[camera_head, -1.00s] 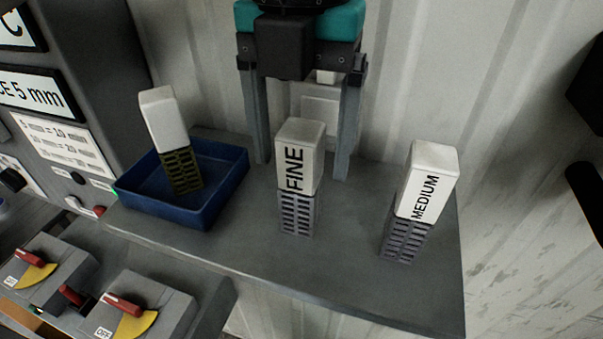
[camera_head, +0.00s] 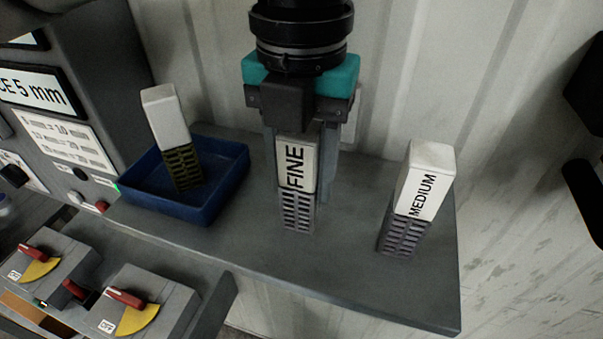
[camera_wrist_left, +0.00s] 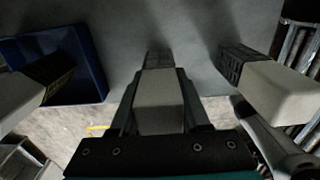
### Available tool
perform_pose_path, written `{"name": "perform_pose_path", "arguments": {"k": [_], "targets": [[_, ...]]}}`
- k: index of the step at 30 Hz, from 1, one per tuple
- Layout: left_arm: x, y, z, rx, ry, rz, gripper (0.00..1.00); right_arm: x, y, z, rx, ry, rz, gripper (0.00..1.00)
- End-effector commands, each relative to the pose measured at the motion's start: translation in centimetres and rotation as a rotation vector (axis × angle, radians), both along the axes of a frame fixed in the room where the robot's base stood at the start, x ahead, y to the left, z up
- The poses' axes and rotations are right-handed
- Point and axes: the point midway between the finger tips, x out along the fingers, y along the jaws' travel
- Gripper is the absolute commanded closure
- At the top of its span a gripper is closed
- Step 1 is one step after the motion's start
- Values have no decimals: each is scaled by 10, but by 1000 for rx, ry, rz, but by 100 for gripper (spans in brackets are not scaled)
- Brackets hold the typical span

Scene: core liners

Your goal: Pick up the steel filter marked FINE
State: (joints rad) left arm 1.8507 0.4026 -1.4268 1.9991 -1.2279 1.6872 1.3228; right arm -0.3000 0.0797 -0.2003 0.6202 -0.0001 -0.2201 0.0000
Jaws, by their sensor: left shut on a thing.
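The steel filter marked FINE (camera_head: 297,212) has a white block top with black lettering and a grey slotted lower part. It stands upright on the grey shelf (camera_head: 345,275) in the head view; I see no gap under it. My left gripper (camera_head: 299,168) comes down from above and behind, shut on the white top, with a finger on either side. In the left wrist view the filter's white top (camera_wrist_left: 158,100) is between the two fingers. A similar filter marked MEDIUM (camera_head: 424,190) stands to the right. My right gripper is not in view.
A blue tray (camera_head: 222,193) stands left on the shelf, with a white-topped filter (camera_head: 167,118) with a dark yellowish mesh leaning in it. Switch boxes with red handles (camera_head: 125,298) are at front left. The corrugated wall (camera_head: 510,150) is behind. Bare shelf lies between FINE and MEDIUM.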

Motion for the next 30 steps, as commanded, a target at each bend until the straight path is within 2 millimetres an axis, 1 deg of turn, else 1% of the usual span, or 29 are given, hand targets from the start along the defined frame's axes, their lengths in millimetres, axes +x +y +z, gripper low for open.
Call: {"name": "perform_pose_path", "arguments": {"k": [1, 6, 8, 18, 22, 26, 29, 30], "targets": [[0, 0, 0, 0, 0, 0, 75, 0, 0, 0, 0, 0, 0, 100], [0, 0, 0, 0, 0, 0, 94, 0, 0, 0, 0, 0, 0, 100], [0, 0, 0, 0, -1, 0, 100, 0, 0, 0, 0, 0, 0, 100], [0, 0, 1, 0, -1, 0, 100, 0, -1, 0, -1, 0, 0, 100], [0, 0, 4, -2, -3, 0, 100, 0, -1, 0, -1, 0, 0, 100], [1, -1, 14, -1, -3, 0, 100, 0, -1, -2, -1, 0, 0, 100], [1, -1, 29, -2, -4, 0, 100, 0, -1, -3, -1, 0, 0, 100], [1, -1, 37, -3, -5, 1, 100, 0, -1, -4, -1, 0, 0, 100]]}}
